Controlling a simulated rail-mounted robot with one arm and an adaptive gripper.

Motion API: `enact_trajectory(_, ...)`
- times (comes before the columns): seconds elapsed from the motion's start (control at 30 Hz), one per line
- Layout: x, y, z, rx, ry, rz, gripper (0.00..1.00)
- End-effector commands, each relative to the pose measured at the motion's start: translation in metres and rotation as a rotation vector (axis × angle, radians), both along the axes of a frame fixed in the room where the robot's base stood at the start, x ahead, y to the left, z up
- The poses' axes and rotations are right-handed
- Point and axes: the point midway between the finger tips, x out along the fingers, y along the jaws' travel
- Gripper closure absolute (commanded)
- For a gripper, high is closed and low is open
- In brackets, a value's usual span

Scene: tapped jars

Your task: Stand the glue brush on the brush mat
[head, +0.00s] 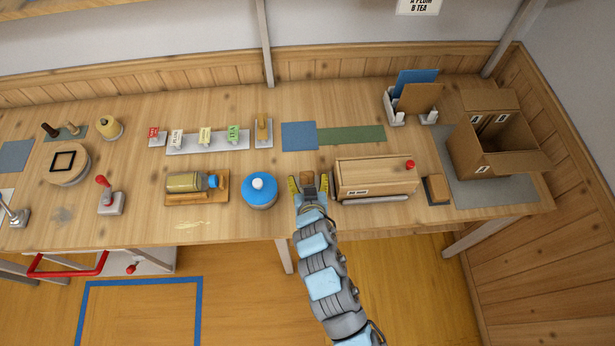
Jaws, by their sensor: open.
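My gripper (308,185) is over the front middle of the bench, with its two fingers apart. A small brown wooden piece (307,176) shows between the fingers; it may be the glue brush, but the gripper hides most of it. I cannot tell whether the fingers touch it. No mat is marked as the brush mat. A blue mat (299,136) and a green mat (351,135) lie side by side behind the gripper, both bare. A small dark green mat (80,136) at the far left bears two upright handled things.
A blue-lidded jar (259,192) stands close left of my gripper, and a wooden box (376,177) with a red knob close right. A jar lies on a wooden cradle (196,199) further left. An open carton (495,138) stands at the right.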

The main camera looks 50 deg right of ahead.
Motion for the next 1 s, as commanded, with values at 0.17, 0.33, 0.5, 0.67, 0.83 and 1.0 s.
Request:
enact_trajectory(0.17,-0.004,0.004,0.003,0.0,-0.001,0.001,0.25)
enact_trajectory(0.33,-0.007,0.007,0.006,-0.001,-0.002,0.001,0.25)
enact_trajectory(0.5,-0.011,0.01,0.008,0.0,-0.001,0.001,0.25)
enact_trajectory(0.67,-0.015,0.013,0.01,-0.001,-0.001,0.0,0.25)
enact_trajectory(0.83,-0.018,0.016,0.012,0.0,0.0,0.0,0.25)
enact_trajectory(1.0,-0.022,0.019,0.014,0.0,0.001,0.0,0.25)
